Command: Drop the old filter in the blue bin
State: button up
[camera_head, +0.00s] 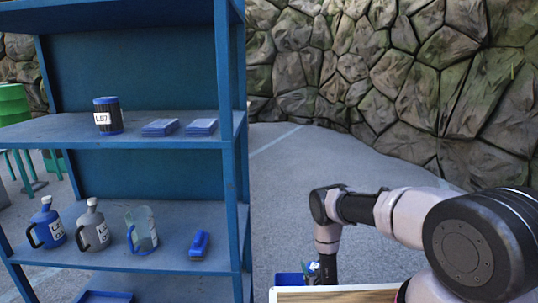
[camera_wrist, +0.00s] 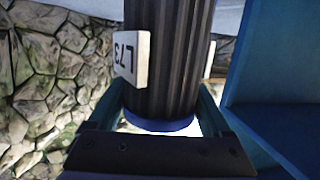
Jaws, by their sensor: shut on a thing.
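A dark ribbed filter (camera_wrist: 178,60) with a blue end cap and a white label reading L73 fills the middle of the wrist view. My gripper (camera_wrist: 160,98) is shut on it, with one finger on each side. In the head view my gripper (camera_head: 327,270) points down at the lower middle, its lower end hidden by a wooden edge. A blue box (camera_head: 288,279), which looks like the blue bin, shows just left of it, mostly hidden. I cannot tell whether the filter is over it.
A blue shelf unit (camera_head: 231,150) stands at left. It bears another dark filter (camera_head: 107,117) labelled L57, flat blue packs (camera_head: 160,128), jugs (camera_head: 91,228) and a blue tool (camera_head: 199,245). A wooden-edged top (camera_head: 335,295) is in front. A stone wall (camera_head: 400,80) stands behind open floor.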

jog(key=shift+f, duration=2.65)
jog(key=o, duration=1.6)
jog(key=shift+c, duration=0.2)
jog(key=shift+s, duration=0.1)
jog(key=v, duration=1)
jog(key=shift+s, duration=0.3)
jog(key=shift+r, duration=0.1)
